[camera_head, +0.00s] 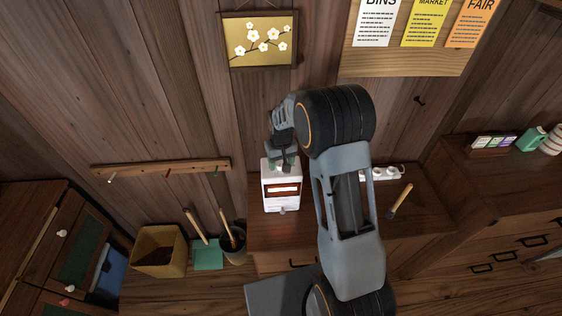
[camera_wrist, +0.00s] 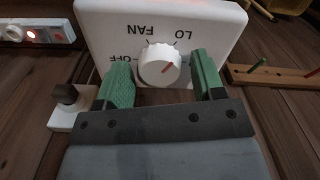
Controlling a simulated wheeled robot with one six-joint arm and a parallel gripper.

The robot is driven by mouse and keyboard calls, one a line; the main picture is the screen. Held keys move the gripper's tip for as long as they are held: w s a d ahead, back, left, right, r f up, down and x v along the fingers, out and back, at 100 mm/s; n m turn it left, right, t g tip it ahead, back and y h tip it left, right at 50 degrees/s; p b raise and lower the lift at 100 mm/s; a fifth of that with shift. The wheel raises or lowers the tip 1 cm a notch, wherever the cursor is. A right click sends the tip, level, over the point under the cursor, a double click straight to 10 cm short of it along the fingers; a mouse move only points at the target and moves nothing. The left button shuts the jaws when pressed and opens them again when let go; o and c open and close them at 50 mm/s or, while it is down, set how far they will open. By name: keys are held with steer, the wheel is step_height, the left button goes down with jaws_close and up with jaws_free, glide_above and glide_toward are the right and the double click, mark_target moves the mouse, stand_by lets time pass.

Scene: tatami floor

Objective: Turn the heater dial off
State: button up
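The white heater (camera_head: 282,204) stands on a wooden cabinet in the head view, with a reddish window in its front. Its white top panel (camera_wrist: 108,22) fills the upper wrist view, with upside-down OFF, FAN and LO labels. The round white dial (camera_wrist: 152,78) has a red pointer line aimed to the upper right, toward the LO side; OFF is at the left. My gripper (camera_wrist: 162,80) is open, its green fingers on either side of the dial, with a gap on the right. In the head view my gripper (camera_head: 283,158) is over the heater's top and hides the dial.
A power strip (camera_head: 381,173) lies right of the heater; its red light (camera_wrist: 32,35) shows in the wrist view. A brush (camera_head: 400,202) is farther right. A dark bin (camera_head: 235,243) and a yellow box (camera_head: 158,251) stand left. A peg rail (camera_head: 160,168) is on the wall.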

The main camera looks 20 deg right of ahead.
steer(key=c, duration=0.8)
steer(key=shift+o, duration=0.2)
steer(key=shift+n, duration=0.3)
steer(key=n+b, duration=0.2)
steer(key=n, duration=0.2)
steer(key=shift+n+b, duration=0.35)
steer(key=shift+n, duration=0.05)
steer(key=n+b, duration=0.1)
steer(key=n, duration=0.4)
steer(key=shift+b, duration=0.35)
steer(key=n+b, duration=0.1)
steer(key=n, duration=0.5)
steer(key=shift+n, duration=0.4)
steer(key=n+b, duration=0.1)
steer(key=n, duration=0.5)
steer(key=shift+n, duration=0.5)
